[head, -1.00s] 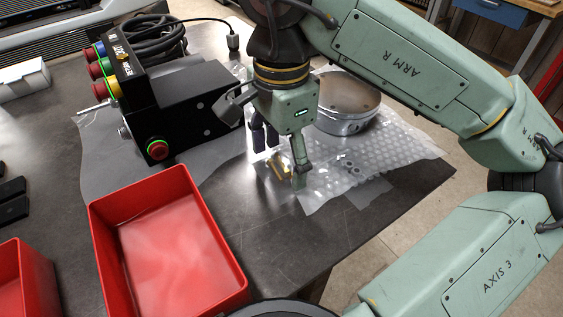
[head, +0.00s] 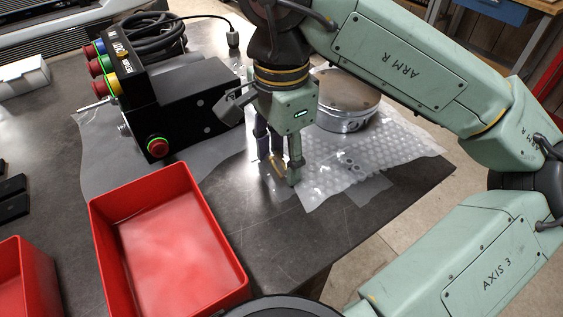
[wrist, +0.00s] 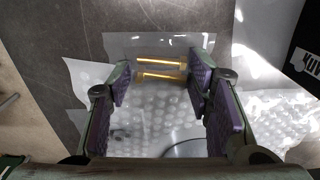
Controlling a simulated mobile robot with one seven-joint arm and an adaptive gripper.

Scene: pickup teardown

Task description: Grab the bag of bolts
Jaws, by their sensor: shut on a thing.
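The bag of bolts (wrist: 160,50) is a clear flat bag with long brass-coloured bolts inside, seen between my finger pads in the wrist view. In the head view only a bit of its brass bolts (head: 279,166) shows between the fingers, and the clear film is hard to make out. My gripper (head: 281,173) points down at the bench top beside the bubble wrap and is shut on the bag, its fingers still some way apart. In the wrist view my gripper (wrist: 163,75) has a purple ribbed pad on each side of the bag. The contact itself is partly hidden.
Bubble wrap (head: 385,150) lies to the right, under a round metal piston (head: 345,112). A black control box (head: 190,105) with coloured buttons stands behind left. An empty-looking red bin (head: 243,283) is in front left, with another red bin (head: 40,282) farther left.

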